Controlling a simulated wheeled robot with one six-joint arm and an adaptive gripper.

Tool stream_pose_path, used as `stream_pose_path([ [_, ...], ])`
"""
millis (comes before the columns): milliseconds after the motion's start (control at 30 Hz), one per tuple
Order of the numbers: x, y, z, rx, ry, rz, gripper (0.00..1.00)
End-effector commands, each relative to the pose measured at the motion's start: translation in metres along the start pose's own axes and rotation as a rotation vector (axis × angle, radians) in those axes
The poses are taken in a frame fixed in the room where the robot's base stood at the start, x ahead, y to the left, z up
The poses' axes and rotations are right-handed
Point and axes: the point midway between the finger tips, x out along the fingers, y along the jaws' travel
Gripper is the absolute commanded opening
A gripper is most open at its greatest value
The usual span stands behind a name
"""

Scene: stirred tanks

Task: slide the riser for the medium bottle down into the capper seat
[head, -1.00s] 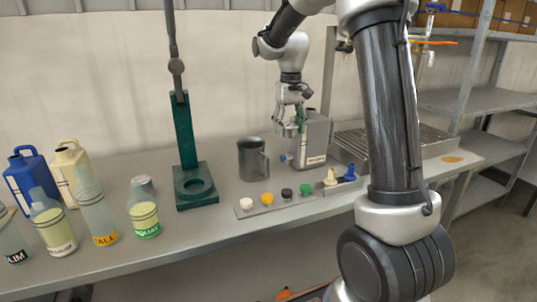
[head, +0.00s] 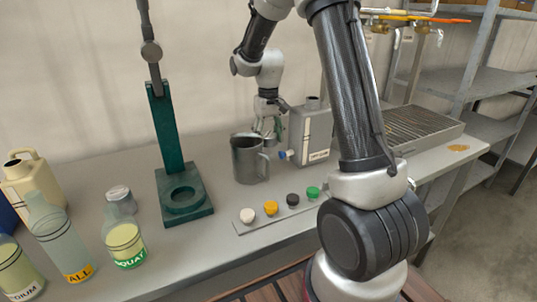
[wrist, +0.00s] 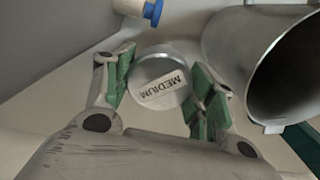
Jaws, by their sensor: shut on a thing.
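The medium riser is a round grey piece (wrist: 160,88) with a MEDIUM label on top, seen in the wrist view. My gripper (wrist: 166,92) is shut on it, with a green pad on each side. In the head view my gripper (head: 268,128) is behind the grey jug, which hides the riser and the fingertips. The capper is a dark green stand (head: 166,125) with a ring-shaped seat (head: 184,197) on its base. The seat looks empty. My gripper is to the right of the capper and apart from it.
The grey jug (head: 247,160) stands between my gripper and the capper; it is close at right in the wrist view (wrist: 225,45). A grey canister (head: 312,135) is right of the gripper. Coloured caps (head: 270,208) line the front strip. Bottles (head: 125,245) and a grey cylinder (head: 120,197) are left.

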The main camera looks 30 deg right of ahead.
Motion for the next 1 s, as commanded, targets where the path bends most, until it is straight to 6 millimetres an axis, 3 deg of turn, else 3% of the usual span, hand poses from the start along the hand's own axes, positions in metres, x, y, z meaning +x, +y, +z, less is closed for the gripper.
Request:
stream_pose_path([
  [100,0.022,0.000,0.000,0.000,-0.001,0.000,0.28],
  [333,0.040,0.000,0.000,0.000,-0.001,0.000,0.28],
  [533,0.068,0.000,0.000,0.000,-0.001,0.000,0.28],
  [900,0.073,0.000,-0.001,0.000,0.001,0.000,0.28],
  [933,0.073,0.000,-0.001,0.000,0.001,0.000,0.61],
  [1000,0.072,0.000,-0.001,0.000,0.001,0.000,0.74],
])
